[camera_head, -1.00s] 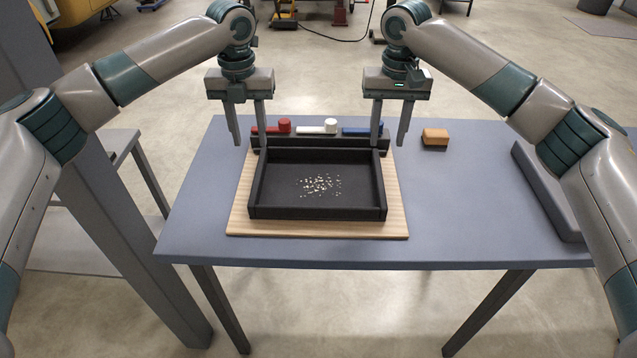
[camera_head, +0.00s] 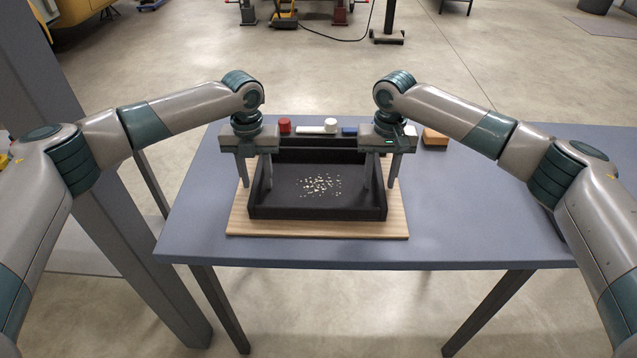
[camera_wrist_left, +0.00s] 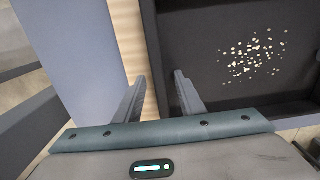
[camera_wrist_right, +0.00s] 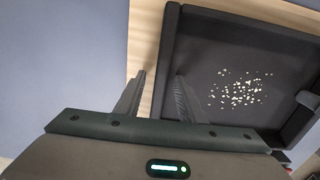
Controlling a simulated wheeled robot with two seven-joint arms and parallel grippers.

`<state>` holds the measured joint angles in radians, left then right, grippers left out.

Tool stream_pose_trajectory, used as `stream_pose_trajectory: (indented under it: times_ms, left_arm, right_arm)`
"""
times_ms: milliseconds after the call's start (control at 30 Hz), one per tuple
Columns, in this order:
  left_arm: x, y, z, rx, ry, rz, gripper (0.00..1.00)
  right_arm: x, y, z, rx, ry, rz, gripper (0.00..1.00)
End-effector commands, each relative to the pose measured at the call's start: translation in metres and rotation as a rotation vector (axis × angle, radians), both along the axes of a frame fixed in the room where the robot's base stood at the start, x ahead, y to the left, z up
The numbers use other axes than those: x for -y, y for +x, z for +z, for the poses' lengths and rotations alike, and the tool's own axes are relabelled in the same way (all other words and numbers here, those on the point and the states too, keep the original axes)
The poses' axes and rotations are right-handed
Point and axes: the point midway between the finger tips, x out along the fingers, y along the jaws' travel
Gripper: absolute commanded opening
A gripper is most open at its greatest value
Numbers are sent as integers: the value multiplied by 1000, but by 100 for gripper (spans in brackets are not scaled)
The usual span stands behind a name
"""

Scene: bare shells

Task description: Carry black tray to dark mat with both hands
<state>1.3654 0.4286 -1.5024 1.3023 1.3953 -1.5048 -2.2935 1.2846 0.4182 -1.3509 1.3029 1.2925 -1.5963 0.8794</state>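The black tray (camera_head: 318,212) lies flat on a light wooden board (camera_head: 400,228) and holds a scatter of small pale bits (camera_head: 320,186). My left gripper (camera_head: 256,182) is open, its fingers on either side of the line of the tray's left wall. My right gripper (camera_head: 380,182) is open in the same way at the right wall. Both wrist views show the wall running between the spread fingers, in the left (camera_wrist_left: 158,90) and in the right (camera_wrist_right: 158,85). I cannot tell whether any finger touches. No dark mat is clearly visible on the table; my right arm hides part of its right side.
Behind the tray are a red piece (camera_head: 285,125), a white piece (camera_head: 330,125) and a blue piece (camera_head: 349,131). An orange-brown block (camera_head: 435,137) sits right of them. The blue-grey table (camera_head: 470,205) is clear right of the board. A grey post (camera_head: 110,210) stands at left.

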Motion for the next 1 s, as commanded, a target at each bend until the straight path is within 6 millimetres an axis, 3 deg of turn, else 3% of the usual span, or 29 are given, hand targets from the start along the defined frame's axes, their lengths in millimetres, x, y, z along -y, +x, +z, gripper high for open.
stream_pose_trajectory:
  times_ms: [300,467,1000]
  left_arm:
    - [0,0,-2,0,0,0,36]
    - [0,0,-2,0,0,0,0]
    - [-1,0,-1,0,1,1,0]
  right_arm:
    - [0,0,-2,0,0,0,36]
    - [0,0,-2,0,0,0,0]
    - [0,0,-1,0,-1,-1,0]
